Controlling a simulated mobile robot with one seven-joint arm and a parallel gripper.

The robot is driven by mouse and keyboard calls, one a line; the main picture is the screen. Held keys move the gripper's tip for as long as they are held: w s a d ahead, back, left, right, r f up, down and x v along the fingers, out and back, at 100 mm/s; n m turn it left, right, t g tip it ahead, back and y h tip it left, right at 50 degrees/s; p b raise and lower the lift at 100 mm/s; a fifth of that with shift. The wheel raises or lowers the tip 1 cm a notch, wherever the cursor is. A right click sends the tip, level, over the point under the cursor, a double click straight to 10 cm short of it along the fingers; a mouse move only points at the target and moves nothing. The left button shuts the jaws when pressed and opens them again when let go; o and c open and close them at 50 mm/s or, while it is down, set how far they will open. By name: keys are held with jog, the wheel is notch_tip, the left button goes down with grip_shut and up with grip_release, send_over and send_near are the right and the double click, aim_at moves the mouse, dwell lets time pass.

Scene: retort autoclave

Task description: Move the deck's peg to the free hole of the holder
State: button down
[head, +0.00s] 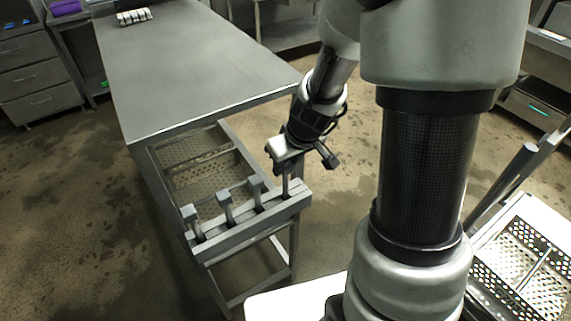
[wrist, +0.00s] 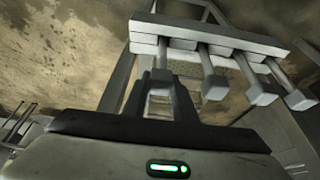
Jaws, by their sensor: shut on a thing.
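The grey holder (head: 245,233) is a long slotted bar at the near end of the steel table. Three square-headed pegs stand in it: a left one (head: 190,215), a middle one (head: 225,203) and a right one (head: 255,188). My gripper (head: 286,160) is over the holder's right end, shut on a peg (head: 286,184) that points down. Its lower end meets the holder's top; I cannot tell how deep it sits.
The steel table (head: 190,70) stretches away behind the holder, mostly bare, with a small white rack (head: 133,17) at its far end. A perforated shelf (head: 190,150) lies beneath it. A white deck (head: 290,300) and a perforated tray (head: 535,270) are at the lower right.

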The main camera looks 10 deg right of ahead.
jog(key=shift+f, duration=0.2)
jog(key=c, duration=1.4)
grip_release()
jog(key=shift+o, duration=0.2)
